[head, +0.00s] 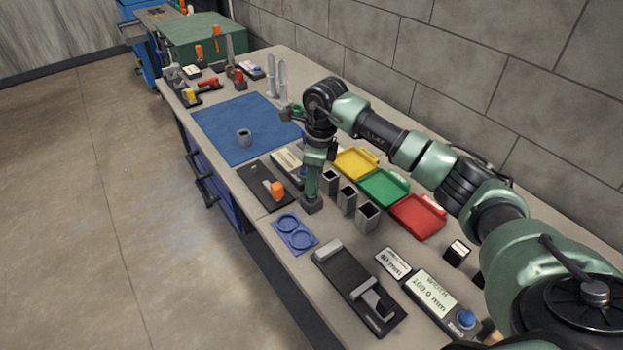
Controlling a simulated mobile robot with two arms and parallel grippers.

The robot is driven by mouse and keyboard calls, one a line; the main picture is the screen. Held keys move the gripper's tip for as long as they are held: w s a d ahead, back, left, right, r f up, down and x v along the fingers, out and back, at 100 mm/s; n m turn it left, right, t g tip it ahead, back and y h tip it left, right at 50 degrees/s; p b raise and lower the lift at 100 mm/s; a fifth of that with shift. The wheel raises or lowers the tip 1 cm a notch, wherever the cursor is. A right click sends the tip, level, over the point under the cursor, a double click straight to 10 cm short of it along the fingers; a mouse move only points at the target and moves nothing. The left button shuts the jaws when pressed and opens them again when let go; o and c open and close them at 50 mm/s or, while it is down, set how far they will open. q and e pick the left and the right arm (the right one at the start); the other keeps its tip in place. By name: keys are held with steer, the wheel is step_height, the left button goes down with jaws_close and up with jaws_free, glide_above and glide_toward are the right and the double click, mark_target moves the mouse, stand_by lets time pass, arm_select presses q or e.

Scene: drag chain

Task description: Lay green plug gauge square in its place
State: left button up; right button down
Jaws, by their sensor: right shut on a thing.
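My right gripper (315,158) points down from the right arm over the middle of the bench and is shut on the green plug gauge (311,182). The gauge hangs upright below the jaws, with a dark square end (311,204) at its bottom. That end is close to the bench top, left of a row of grey square tubes; I cannot tell whether it touches. A black tray (254,176) with an orange-handled piece (277,188) lies just left of the gauge. My left gripper is not in view.
Yellow (355,162), green (383,187) and red (418,215) trays lie behind the tubes (347,199). A blue two-ring holder (295,233) and a black caliper stand (357,288) lie in front.

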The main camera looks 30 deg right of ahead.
steer(key=shift+f+b, duration=0.8)
steer(key=shift+f, duration=0.3)
stand_by(0.5)
steer(key=c, duration=1.1)
jaws_free()
steer(key=shift+r, duration=0.1)
steer(key=r, duration=0.2)
steer(key=r+b, duration=0.1)
steer(key=r, duration=0.2)
steer(key=r+b, duration=0.1)
steer(key=r, duration=0.1)
steer(key=shift+s+d+r, duration=0.25)
steer(key=shift+d+r, duration=0.05)
steer(key=shift+d, duration=0.1)
